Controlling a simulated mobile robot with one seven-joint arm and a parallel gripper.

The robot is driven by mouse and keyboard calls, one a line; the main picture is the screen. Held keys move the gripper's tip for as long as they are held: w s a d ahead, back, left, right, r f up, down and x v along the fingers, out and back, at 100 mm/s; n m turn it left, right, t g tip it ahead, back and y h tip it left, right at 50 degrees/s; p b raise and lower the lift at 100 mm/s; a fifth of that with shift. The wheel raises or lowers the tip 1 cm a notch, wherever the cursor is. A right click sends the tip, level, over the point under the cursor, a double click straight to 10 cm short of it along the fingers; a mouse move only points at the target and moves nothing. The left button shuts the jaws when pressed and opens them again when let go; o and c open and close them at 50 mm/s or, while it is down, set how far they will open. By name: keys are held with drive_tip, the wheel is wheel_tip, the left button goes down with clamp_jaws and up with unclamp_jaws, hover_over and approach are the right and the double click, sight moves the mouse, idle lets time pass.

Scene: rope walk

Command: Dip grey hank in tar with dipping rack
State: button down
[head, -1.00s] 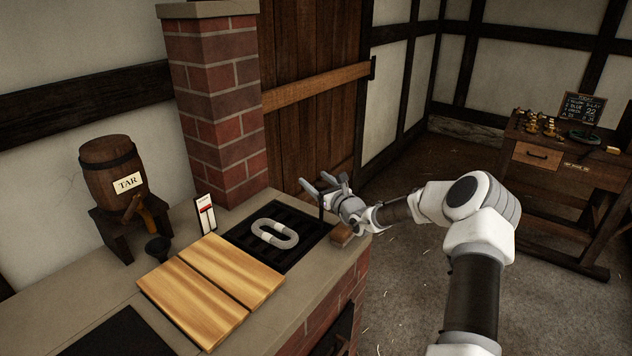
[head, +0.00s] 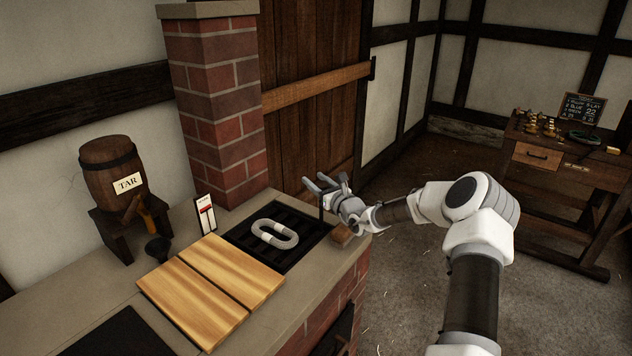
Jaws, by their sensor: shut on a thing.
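The grey hank (head: 274,234), an oval loop with pale bands, lies flat on the dipping rack (head: 246,239), a black slatted grate at the far end of the counter. My gripper (head: 320,184) is beyond the rack's right corner. It is shut on a thin dark upright (head: 321,208) that seems to belong to the rack; its fingers partly hide the hold. A wooden barrel labelled TAR (head: 110,170) stands on a dark stand at the left. No open tar surface can be made out for sure.
Two pale wooden boards (head: 211,287) lie on the counter left of the rack. A gauge with a red mark (head: 205,214), a black funnel (head: 158,248) and a brown block (head: 342,235) are nearby. A brick chimney (head: 218,110) rises behind. A side table (head: 560,160) stands far right.

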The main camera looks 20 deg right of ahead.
wheel_tip(320, 180, down, 4)
drive_tip(key=shift+f+b, duration=0.25)
drive_tip(key=shift+b, duration=0.75)
drive_tip(key=shift+c, duration=1.5)
unclamp_jaws()
drive_tip(key=p+v, duration=0.1)
drive_tip(key=v, duration=1.6)
drive_tip(key=shift+s, duration=0.25)
